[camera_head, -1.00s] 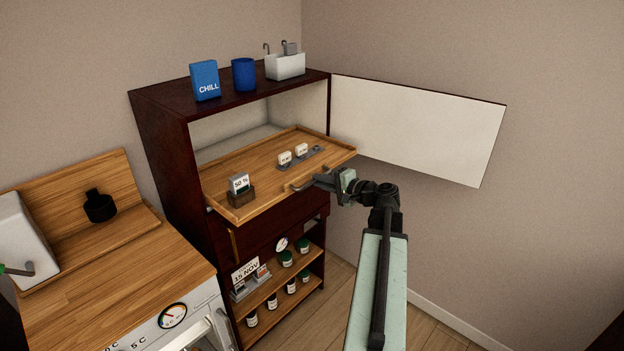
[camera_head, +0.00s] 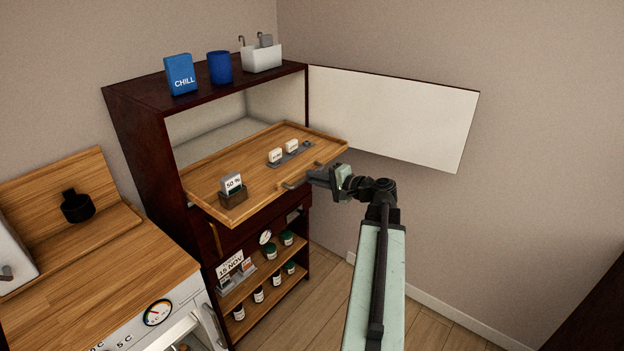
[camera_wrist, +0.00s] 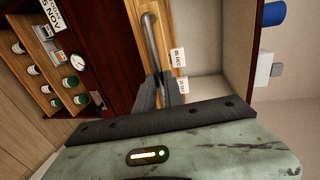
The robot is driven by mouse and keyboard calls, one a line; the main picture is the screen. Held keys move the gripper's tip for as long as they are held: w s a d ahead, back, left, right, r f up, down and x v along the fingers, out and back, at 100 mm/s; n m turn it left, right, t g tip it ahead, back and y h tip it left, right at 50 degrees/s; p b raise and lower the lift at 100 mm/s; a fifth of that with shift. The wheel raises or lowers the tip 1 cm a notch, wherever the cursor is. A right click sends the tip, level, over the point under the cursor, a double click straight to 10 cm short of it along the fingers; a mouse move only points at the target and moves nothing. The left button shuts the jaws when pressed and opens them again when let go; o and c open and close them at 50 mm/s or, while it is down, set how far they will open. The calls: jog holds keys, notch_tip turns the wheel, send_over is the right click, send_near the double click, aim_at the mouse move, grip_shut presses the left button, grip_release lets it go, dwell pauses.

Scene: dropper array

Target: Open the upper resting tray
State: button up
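The upper resting tray (camera_head: 262,196) is a wooden tray with a low rim, sticking well out of the dark red cabinet's upper opening. A metal bar handle (camera_head: 294,184) is on its front edge; it also shows in the wrist view (camera_wrist: 151,38). My gripper (camera_head: 312,177) is at the right part of this handle. In the wrist view, the two dark fingers (camera_wrist: 160,92) are close together with the handle's end between them. The exact contact is partly hidden.
The cabinet door (camera_head: 392,112) is swung open at the right. A wooden counter (camera_head: 105,265) stands at the left. Jars (camera_head: 271,252) fill lower shelves.

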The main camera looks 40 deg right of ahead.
jog(key=o, duration=0.4)
jog(key=shift+d, duration=0.2)
jog(key=shift+a, duration=0.1)
jog(key=p+v, duration=0.1)
jog(key=v, duration=0.6)
jog(key=shift+s, duration=0.35)
